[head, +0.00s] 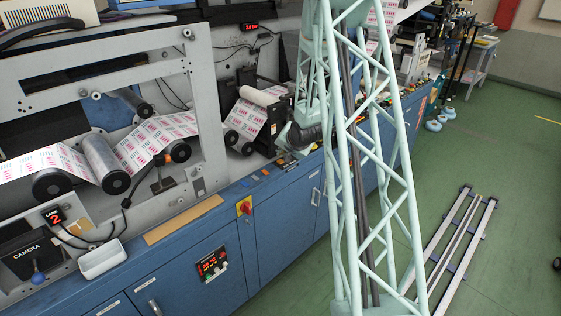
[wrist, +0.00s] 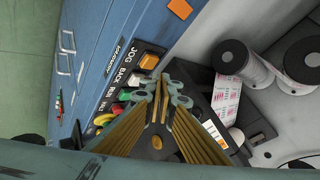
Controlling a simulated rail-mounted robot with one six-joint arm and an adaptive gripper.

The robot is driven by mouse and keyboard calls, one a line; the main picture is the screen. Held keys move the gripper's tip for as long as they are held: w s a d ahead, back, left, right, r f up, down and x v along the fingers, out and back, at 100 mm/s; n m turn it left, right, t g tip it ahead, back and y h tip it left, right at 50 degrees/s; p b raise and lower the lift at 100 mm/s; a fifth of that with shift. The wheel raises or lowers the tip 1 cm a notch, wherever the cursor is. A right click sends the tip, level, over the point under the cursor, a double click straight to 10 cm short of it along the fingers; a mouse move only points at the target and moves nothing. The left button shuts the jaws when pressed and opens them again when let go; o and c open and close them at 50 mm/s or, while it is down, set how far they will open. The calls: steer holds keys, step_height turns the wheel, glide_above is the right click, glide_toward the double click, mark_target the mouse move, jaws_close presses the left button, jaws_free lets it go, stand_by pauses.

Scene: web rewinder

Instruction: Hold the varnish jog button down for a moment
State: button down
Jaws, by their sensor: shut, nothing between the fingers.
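The button box (wrist: 154,47) lies on the blue ledge, with a label I cannot fully read; JOG and BACK are legible beside it. A yellow-orange button (wrist: 149,61) sits beside JOG at the row's upper end. Paler, green (wrist: 116,108) and red (wrist: 103,119) buttons follow down the row. My gripper (wrist: 159,82) is shut and empty, its tips just right of and below the yellow-orange button in the wrist view. I cannot tell whether they touch anything. In the head view, the wrist end is dark and partly hidden behind my lattice structure.
An orange square (wrist: 180,8) lies on the blue ledge. Rollers (wrist: 231,56) with printed web stand close right of my gripper. In the head view, a red knob (head: 244,208) is on the cabinet front and a white tray (head: 102,259) sits on the ledge.

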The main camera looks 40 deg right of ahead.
mark_target(281, 161)
steer(key=shift+r+p, duration=1.3)
steer(key=shift+r, duration=0.95)
steer(key=shift+r, duration=0.1)
steer(key=s+a+r+n+g, duration=0.1)
steer(key=s+a+r+n, duration=0.1)
steer(key=s+a+r, duration=0.5)
steer(key=s+a+r+n, duration=0.2)
steer(key=s+a+r, duration=0.1)
steer(key=a+r, duration=0.8)
steer(key=s+a+r+n+g, duration=0.15)
steer(key=s+a+r, duration=0.25)
steer(key=a+r, duration=0.45)
steer(key=s+a+r+n+y, duration=0.1)
steer(key=s+a+r+n, duration=0.1)
steer(key=s+a, duration=0.5)
steer(key=s+a+r+n+g+y, duration=0.1)
steer(key=s+a+r+n, duration=0.2)
steer(key=s+a, duration=0.4)
steer(key=s+a+r+n+g+y, duration=0.1)
steer(key=s+a, duration=0.6)
steer(key=s, duration=1.4)
steer(key=shift+s+r+n+b, duration=0.25)
steer(key=shift+r+n+b, duration=0.1)
steer(key=shift+r+n, duration=0.4)
